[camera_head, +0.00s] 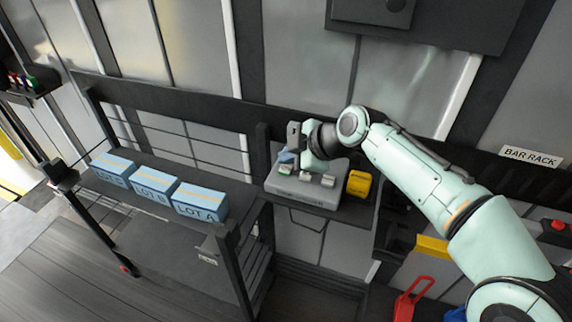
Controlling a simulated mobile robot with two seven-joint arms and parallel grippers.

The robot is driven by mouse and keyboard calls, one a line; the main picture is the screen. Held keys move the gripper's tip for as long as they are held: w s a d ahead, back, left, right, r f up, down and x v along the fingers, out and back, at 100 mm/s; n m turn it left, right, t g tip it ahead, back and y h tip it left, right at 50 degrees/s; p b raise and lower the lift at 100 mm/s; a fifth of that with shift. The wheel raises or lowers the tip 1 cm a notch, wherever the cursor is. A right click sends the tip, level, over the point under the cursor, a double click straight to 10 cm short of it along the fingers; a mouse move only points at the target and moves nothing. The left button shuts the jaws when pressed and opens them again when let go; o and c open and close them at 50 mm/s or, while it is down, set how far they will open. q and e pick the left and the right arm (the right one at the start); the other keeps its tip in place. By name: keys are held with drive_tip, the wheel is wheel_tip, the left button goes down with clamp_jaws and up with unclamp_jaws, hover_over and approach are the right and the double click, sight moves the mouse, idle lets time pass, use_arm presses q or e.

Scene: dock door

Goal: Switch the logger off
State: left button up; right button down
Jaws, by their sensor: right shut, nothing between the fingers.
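The grey box with several small keys on its sloped top, which looks like the logger (312,193), sits on a dark shelf in the middle of the head view. One key (285,170) at its left end looks green; paler keys (328,180) lie to the right. My right gripper (290,158) is shut and empty, over the back left part of the box, close to the green key. I cannot tell whether its fingertips touch the box. The gripper and wrist hide part of the box's back edge. My left gripper is out of view.
A yellow object (359,184) stands just right of the box. Blue boxes labelled LOT A (200,203), LOT B (153,186) and LOT C (112,170) stand on the left rack. A dark panel (425,20) hangs above. A red-handled item (412,300) is at lower right.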

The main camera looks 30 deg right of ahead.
sight(288, 170)
idle(0.3)
wheel_tip(288, 170, up, 5)
drive_tip(key=p, duration=0.4)
drive_tip(key=shift+r, duration=0.1)
idle(0.8)
